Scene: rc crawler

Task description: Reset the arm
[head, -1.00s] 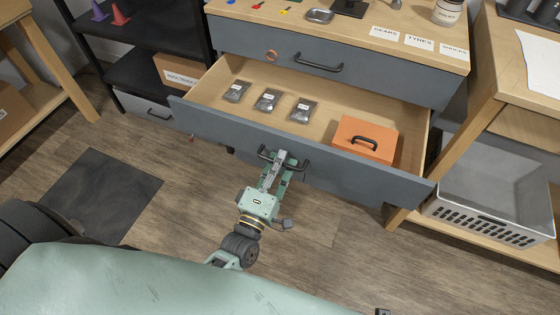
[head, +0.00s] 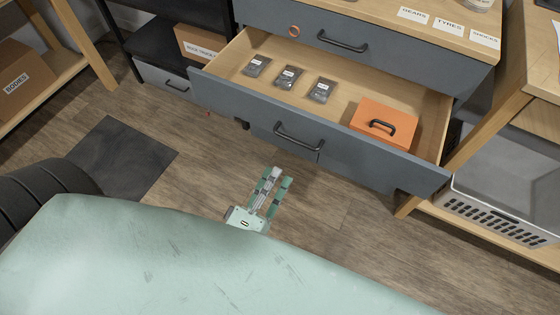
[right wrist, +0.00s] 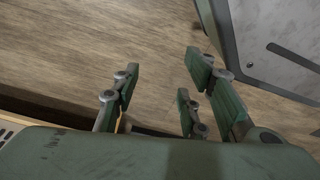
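My left gripper (head: 277,178) is in front of the open drawer (head: 347,157), over the floor, clear of the drawer's black handle (head: 298,138). Its fingers look parted, with nothing visible between them. My right gripper (right wrist: 163,68) shows only in the right wrist view. Its fingers are spread apart and empty, with wooden floor behind them. The right arm is not visible in the head view.
The drawer holds several small dark packets (head: 288,77) and an orange box (head: 385,127). A grey crate (head: 495,220) stands at right on a low shelf. A dark mat (head: 122,160) lies at left. Floor around my left gripper is clear.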

